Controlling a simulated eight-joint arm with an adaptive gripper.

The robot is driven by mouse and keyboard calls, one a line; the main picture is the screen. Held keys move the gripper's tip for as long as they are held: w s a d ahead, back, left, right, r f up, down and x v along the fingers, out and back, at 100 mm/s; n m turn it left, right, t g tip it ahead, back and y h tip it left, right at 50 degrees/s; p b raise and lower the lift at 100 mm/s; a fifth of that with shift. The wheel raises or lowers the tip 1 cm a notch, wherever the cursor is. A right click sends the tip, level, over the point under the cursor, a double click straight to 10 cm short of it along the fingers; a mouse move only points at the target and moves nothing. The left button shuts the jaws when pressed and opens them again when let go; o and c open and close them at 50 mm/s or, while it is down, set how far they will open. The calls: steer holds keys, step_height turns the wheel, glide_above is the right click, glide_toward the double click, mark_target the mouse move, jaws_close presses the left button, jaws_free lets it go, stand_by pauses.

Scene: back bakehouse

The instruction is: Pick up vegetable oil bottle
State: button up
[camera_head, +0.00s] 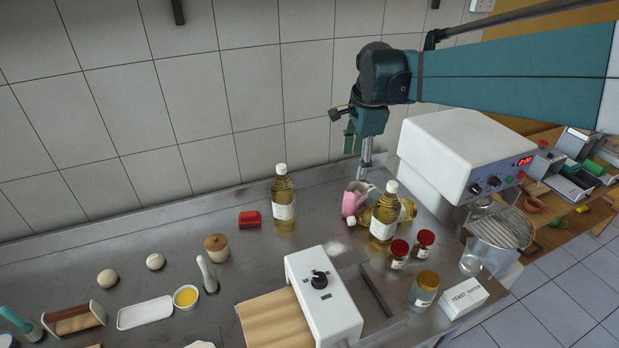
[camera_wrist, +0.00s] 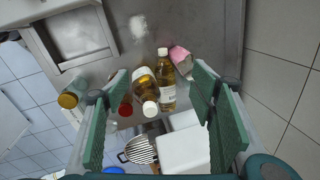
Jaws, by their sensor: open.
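One vegetable oil bottle (camera_head: 283,204), golden with a white cap and label, stands upright by the back wall. A second oil bottle (camera_head: 384,218) stands further right, and a similar bottle (camera_head: 408,210) lies on its side behind it, partly hidden. In the wrist view, the standing bottle (camera_wrist: 143,84) and the lying bottle (camera_wrist: 168,92) appear side by side between my fingers in the picture. My gripper (camera_head: 358,150) is open and empty, pointing down above and behind these two bottles, apart from them. Which bottle is meant cannot be told.
A pink item (camera_head: 352,202) lies against the lying bottle. Red-lidded jars (camera_head: 399,254), a yellow-lidded jar (camera_head: 424,290) and a yeast box (camera_head: 464,298) stand in front. A white machine (camera_head: 460,150) stands close on the right.

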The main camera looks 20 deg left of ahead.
steer(key=w+a+f+m+g+p, duration=0.15)
steer(key=a+f, duration=0.25)
steer(key=a, duration=0.9)
steer(key=m+h+p, duration=0.1)
steer(key=m+p, duration=0.1)
steer(key=m, duration=0.2)
glide_above(282, 181)
steer(key=w+a, duration=0.1)
steer(key=w, duration=0.1)
steer(key=shift+g, duration=0.25)
step_height(282, 181, down, 6)
steer(key=shift+r, duration=0.25)
steer(key=shift+s, duration=0.1)
steer(key=shift+f, duration=0.15)
steer(key=shift+f, duration=1.15)
steer(key=shift+f+p, duration=0.3)
steer(key=shift+f, duration=2.3)
